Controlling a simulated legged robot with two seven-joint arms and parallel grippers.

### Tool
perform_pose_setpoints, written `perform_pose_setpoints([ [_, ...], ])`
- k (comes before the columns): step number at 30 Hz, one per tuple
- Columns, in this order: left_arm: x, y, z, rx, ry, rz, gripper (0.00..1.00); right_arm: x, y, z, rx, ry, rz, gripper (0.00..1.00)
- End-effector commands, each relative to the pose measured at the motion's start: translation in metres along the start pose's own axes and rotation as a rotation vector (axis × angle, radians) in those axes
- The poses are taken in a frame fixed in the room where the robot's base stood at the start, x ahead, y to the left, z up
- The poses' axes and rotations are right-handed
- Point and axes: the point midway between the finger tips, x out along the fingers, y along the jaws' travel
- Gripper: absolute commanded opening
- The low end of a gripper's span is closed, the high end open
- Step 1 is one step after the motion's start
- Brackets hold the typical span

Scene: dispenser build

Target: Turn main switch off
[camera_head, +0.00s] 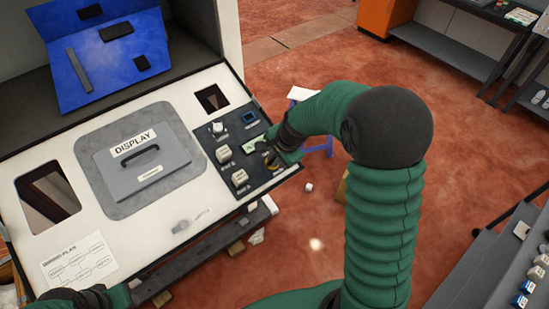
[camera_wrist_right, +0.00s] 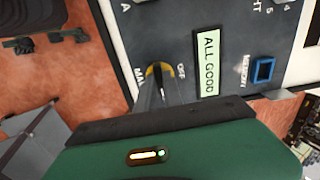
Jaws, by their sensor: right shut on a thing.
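The main switch (camera_wrist_right: 158,69), with a yellow part, sits on the dark control panel (camera_head: 224,160), between partly covered "MAIN" and "OFF" lettering in the right wrist view. My right gripper (camera_wrist_right: 160,88) is shut on the switch, its fingers covering most of it, so its exact setting is hard to read. In the head view my right gripper (camera_head: 274,155) reaches the panel's right edge and hides the switch. A green "ALL GOOD" display (camera_wrist_right: 207,63) is beside the switch. My left gripper (camera_head: 92,297) is at the bottom left, its fingers not clear.
The panel also carries white knobs (camera_head: 224,153) and a blue-framed part (camera_wrist_right: 263,70). A grey display cover with a handle (camera_head: 142,165) lies on the white console top. A plan sheet (camera_head: 80,262) lies at its lower left. Open reddish floor is to the right.

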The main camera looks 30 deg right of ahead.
Motion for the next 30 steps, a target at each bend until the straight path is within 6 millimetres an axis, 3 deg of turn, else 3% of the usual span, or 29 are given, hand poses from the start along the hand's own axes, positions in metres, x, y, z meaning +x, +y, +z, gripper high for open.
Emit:
perform_pose_setpoints([
  [11, 0.015, 0.0, 0.004, 0.0, 0.0, 0.0, 0.36, 0.001, -0.001, -0.001, -0.217, 0.004, -0.005, 0.0],
  [30, 0.048, 0.0, 0.011, 0.0, 0.0, 0.0, 0.36, 0.001, -0.002, -0.002, -0.823, 0.008, -0.006, 0.0],
])
